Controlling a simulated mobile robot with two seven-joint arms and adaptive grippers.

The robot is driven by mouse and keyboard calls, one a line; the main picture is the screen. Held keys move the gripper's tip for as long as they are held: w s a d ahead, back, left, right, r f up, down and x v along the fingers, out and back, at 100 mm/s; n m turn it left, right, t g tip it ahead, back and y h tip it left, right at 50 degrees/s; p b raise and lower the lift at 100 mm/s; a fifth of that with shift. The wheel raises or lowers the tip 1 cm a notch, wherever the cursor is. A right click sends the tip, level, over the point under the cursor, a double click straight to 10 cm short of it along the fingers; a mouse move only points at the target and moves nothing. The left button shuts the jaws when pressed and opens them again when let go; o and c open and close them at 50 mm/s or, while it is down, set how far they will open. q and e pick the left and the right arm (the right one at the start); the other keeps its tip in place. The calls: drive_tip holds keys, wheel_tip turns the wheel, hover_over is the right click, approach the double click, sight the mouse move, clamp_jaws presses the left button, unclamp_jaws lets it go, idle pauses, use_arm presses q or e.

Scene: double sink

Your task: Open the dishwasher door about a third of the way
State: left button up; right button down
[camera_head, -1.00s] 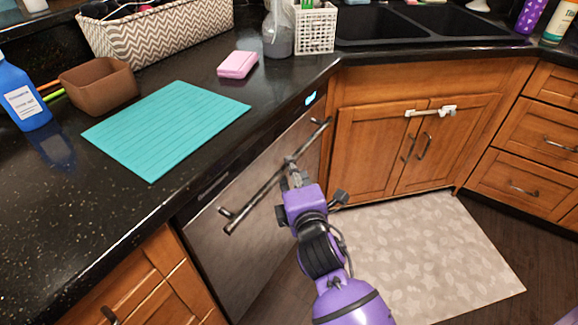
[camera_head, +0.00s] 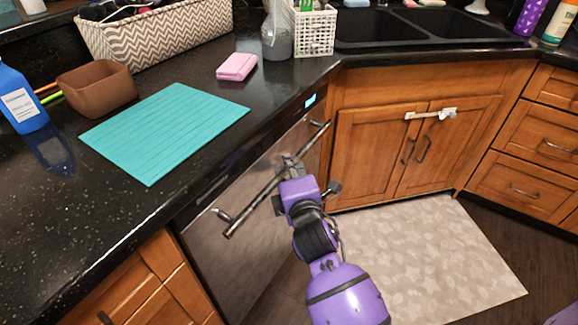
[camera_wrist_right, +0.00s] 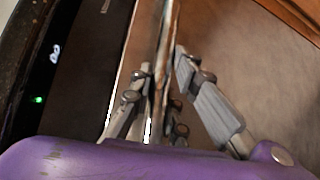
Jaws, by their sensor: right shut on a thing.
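The dishwasher door (camera_head: 225,255) is a dark steel front under the counter, left of the sink cabinet. It looks shut or nearly shut. Its long bar handle (camera_head: 252,203) runs slantwise across the upper part of the door. My right gripper (camera_head: 290,163) is shut on the handle, right of the bar's middle. In the right wrist view, the handle (camera_wrist_right: 165,55) passes between the two fingers (camera_wrist_right: 165,95). A green light shows on the dark strip (camera_wrist_right: 38,120) at left there. My left gripper is in neither view.
The black counter (camera_head: 120,225) overhangs the door and holds a teal mat (camera_head: 165,130), a brown bin (camera_head: 97,88) and a pink sponge (camera_head: 237,66). Wooden cabinets (camera_head: 370,150) flank the dishwasher. A pale rug (camera_head: 430,260) covers floor at right.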

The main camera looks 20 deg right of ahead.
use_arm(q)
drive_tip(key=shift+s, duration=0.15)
use_arm(e)
drive_tip(key=shift+s+d+f, duration=0.2)
drive_tip(key=shift+s+d, duration=0.05)
use_arm(q)
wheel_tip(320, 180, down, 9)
drive_tip(key=b, duration=0.9)
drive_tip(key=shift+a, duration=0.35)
use_arm(e)
drive_tip(key=s+d+f+m+t, duration=0.1)
drive_tip(key=s+d+f, duration=0.4)
drive_tip(key=s+d, duration=0.3)
drive_tip(key=s+d+f+m+t, duration=0.1)
drive_tip(key=s+d+f+t, duration=0.1)
drive_tip(key=s+d+f, duration=0.3)
drive_tip(key=s+d, duration=0.4)
drive_tip(key=s, duration=0.5)
drive_tip(key=shift+f+m, duration=0.4)
drive_tip(key=shift+w, duration=0.1)
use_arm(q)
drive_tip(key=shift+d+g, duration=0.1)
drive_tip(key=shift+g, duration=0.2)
use_arm(e)
drive_tip(key=c, duration=1.7)
unclamp_jaws()
drive_tip(key=shift+a+r, duration=0.1)
drive_tip(key=shift+o, duration=0.2)
